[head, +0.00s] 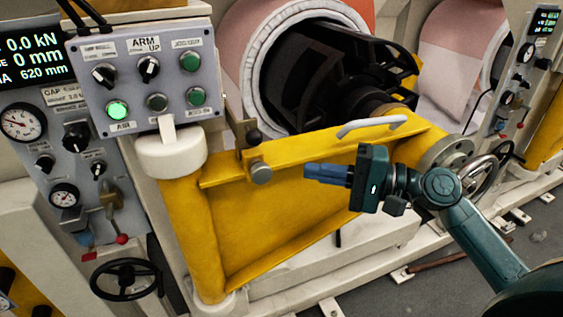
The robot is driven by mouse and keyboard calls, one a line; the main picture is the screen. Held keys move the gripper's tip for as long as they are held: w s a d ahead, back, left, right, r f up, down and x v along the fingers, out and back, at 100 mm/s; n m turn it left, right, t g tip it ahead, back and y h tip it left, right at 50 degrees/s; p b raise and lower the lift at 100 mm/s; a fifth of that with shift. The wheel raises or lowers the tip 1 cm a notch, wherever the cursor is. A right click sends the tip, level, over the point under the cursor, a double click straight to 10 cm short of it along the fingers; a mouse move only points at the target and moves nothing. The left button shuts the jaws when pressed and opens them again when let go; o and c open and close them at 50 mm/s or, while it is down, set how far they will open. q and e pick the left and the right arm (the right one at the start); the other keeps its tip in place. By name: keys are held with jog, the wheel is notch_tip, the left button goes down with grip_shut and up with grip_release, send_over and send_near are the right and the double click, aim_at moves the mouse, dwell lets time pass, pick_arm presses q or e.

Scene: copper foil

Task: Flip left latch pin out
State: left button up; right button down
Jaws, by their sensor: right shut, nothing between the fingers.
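A brass latch bracket (241,134) stands at the left end of the yellow arm's top rail, in the head view. A dark knob (254,138) sits on it, and a round metal pin head (261,174) sticks out just below. Which of these is the left latch pin I cannot tell for sure. My right gripper (308,173) is shut and empty, its blue fingers pointing left toward the pin head. A gap shows between the fingertips and the pin head in the picture. My left gripper is not in view.
The yellow swing arm (270,222) spans the middle, with a silver handle (371,124) on top. A control box (149,70) stands upper left, above a white post cap (170,155). A black handwheel (127,279) is lower left. A copper-coloured coil (250,45) is behind.

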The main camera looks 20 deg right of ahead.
aim_at(281, 167)
jog(key=p+x, duration=0.1)
jog(key=x, duration=0.4)
jog(key=shift+w+a+r+p, duration=0.15)
jog(key=shift+w+a+p, duration=0.1)
jog(key=shift+a+p, duration=0.05)
jog(key=shift+w+a, duration=0.35)
jog(key=shift+a, duration=0.15)
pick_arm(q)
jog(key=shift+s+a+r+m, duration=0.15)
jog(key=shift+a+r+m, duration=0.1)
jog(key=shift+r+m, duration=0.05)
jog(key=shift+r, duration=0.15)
pick_arm(e)
jog(key=shift+s, duration=0.1)
